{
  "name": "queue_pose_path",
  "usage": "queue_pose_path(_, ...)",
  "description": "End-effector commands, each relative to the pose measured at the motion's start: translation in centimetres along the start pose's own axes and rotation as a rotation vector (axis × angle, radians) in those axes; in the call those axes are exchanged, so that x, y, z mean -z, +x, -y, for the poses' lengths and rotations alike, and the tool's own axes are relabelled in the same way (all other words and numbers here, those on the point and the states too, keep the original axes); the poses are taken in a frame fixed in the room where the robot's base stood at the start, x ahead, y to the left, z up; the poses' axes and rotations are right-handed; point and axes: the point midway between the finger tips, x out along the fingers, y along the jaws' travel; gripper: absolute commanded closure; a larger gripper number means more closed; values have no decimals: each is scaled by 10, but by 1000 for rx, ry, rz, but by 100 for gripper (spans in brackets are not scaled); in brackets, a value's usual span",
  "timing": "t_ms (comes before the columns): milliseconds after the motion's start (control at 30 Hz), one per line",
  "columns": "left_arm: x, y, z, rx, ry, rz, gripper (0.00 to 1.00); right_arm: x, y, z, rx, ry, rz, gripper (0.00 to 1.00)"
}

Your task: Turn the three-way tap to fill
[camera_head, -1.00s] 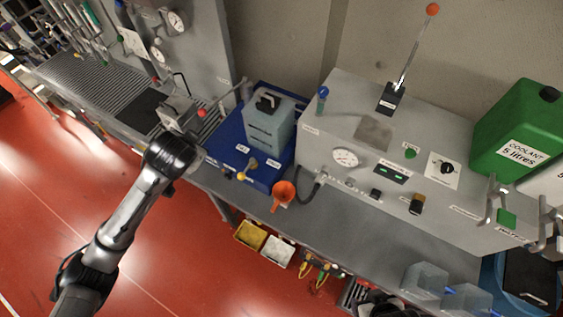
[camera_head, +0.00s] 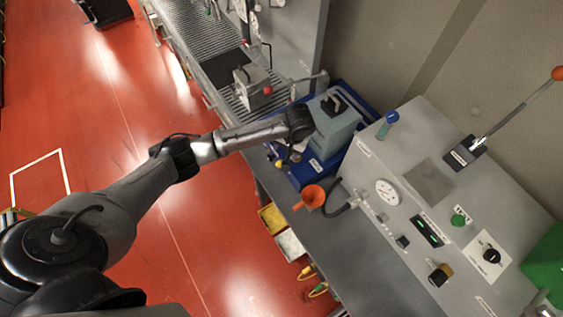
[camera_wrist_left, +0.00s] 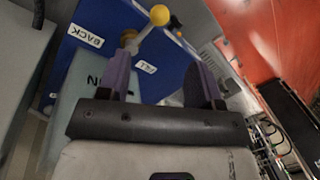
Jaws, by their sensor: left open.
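The three-way tap has a lever with a yellow knob (camera_wrist_left: 159,15) and a brass-coloured body (camera_wrist_left: 128,38), in front of the blue tray (camera_wrist_left: 185,50). In the wrist view the lever slants up and right from the body. A FILL label (camera_wrist_left: 145,67) lies below it, and a BACK label (camera_wrist_left: 85,36) is to the left. My left gripper (camera_wrist_left: 160,76) is open, with purple-grey fingers either side of the FILL label; the knob is beyond the fingertips and apart from them. In the head view the yellow knob (camera_head: 278,163) shows just below my left wrist, which hides part of the tap.
A grey-blue canister (camera_head: 335,133) stands on the tray close to my wrist. An orange funnel (camera_head: 312,196) sits at the bench edge. The grey machine box (camera_head: 430,170) with gauge and lever is to the right. A vise-like block (camera_head: 250,85) stands behind.

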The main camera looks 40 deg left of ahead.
Motion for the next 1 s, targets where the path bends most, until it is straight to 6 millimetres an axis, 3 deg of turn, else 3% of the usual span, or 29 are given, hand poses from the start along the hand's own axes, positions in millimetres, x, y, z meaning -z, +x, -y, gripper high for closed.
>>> queue_pose_path(400, -1, 76, 0, 2, 2, 2, 40, 3, -7, -1, -2, -2, -1, 32)
queue_pose_path(600, 0, 104, 0, 1, 3, 0, 40, 3, -7, -3, -8, -8, -1, 32)
queue_pose_path(1000, 0, 124, 0, 0, 4, -2, 40, 3, -7, -4, -8, -8, -1, 32)
